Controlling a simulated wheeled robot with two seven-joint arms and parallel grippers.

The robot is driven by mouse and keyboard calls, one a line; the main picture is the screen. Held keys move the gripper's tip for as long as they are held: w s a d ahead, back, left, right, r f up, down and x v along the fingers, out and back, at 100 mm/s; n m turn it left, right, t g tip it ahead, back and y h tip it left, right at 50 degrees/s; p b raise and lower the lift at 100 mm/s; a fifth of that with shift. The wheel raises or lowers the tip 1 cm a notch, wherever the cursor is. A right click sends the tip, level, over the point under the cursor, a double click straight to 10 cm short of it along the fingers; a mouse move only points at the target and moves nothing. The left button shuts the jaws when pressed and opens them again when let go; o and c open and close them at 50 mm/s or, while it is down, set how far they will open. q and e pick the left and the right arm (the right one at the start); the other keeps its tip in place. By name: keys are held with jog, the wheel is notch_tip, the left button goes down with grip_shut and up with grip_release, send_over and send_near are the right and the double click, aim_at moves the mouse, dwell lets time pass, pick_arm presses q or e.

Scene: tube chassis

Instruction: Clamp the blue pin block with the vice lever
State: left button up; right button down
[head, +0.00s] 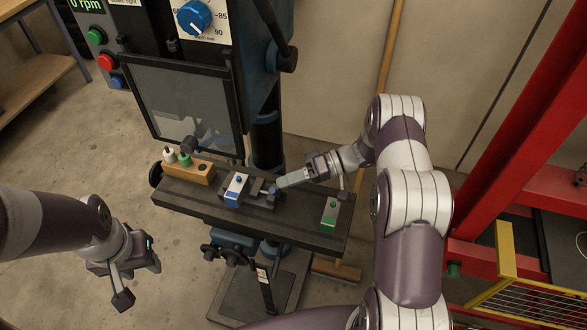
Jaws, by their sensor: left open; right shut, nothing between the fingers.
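The blue pin block (237,189), pale on top with a blue pin and a blue front, sits on the dark drill-press table at the left part of the dark vice (257,187). My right gripper (283,182) is shut and empty, its fingertips close to the right end of the vice. The vice lever is not clearly told apart there; the fingers may hide it, and I cannot tell whether they touch it. My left gripper (137,284) is open and empty, low over the floor to the left of the table.
A green pin block (330,214) stands at the table's right end. A wooden holder (188,172) with white and green pieces stands at its left end. A red frame (500,150) is at right.

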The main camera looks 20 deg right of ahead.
pick_arm(q)
jog(key=shift+a, duration=0.1)
pick_arm(e)
jog(key=shift+s+a, duration=0.1)
pick_arm(q)
jog(key=shift+r, duration=0.1)
